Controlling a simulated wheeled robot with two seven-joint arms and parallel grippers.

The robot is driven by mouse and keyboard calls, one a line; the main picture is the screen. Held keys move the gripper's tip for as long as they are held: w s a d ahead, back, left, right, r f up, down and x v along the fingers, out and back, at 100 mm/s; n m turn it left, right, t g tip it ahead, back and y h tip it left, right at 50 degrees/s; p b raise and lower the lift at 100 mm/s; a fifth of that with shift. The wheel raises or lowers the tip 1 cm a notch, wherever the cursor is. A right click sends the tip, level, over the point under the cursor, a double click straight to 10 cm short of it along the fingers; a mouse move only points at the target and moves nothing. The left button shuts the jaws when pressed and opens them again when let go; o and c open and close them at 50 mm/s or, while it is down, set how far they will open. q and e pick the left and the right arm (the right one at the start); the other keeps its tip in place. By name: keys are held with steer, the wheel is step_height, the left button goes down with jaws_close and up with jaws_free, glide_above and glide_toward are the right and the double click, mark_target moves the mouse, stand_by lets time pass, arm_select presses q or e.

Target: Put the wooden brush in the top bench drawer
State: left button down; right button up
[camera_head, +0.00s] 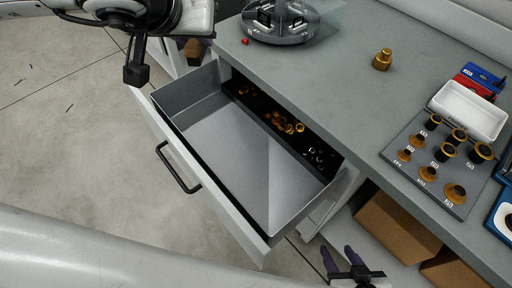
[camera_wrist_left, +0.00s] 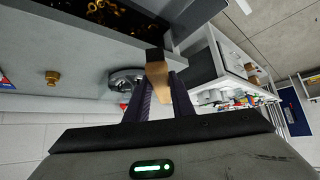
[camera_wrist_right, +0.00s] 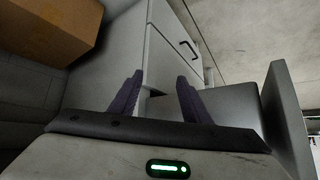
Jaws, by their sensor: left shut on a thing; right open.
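My left gripper (camera_head: 198,42) is shut on the wooden brush (camera_head: 193,50), above the far left corner of the drawer in the head view. In the left wrist view the brush (camera_wrist_left: 160,76) shows a tan wooden part between the fingertips and a dark end beyond them. The top bench drawer (camera_head: 225,165) is pulled open, its grey floor mostly bare. A black strip with several brass parts lies along its bench side. My right gripper (camera_head: 350,268) is open and empty, low beside the bench, right of the drawer's near end.
Cardboard boxes (camera_head: 398,225) sit under the bench near my right gripper. On the bench top are a round grey fixture (camera_head: 280,30), a brass piece (camera_head: 382,60), a white tray (camera_head: 468,110) and a rack of brass-and-black parts (camera_head: 430,175). Floor left of the drawer is clear.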

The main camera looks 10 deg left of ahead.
arm_select(q)
steer(key=w+d+f+n+y+b, duration=0.1)
steer(key=w+f+b, duration=0.1)
steer(key=f, duration=1)
steer(key=w+d+f+n+y+b, duration=0.1)
steer(key=f+b, duration=0.3)
steer(key=f, duration=0.8)
steer(key=w+d+f+n+g+y+b, duration=0.1)
steer(key=w+d+f+n+b, duration=0.1)
steer(key=f, duration=1)
steer(key=shift+w+d+n+y+b, duration=0.1)
steer(key=shift+w+n+y+b, duration=0.25)
steer(key=shift+b, duration=0.25)
steer(key=shift+f, duration=2.1)
steer(key=shift+b, duration=0.3)
steer(key=shift+f, duration=0.2)
steer(key=c, duration=1.5)
jaws_free()
steer(key=shift+c, duration=0.2)
steer(key=shift+r, duration=0.1)
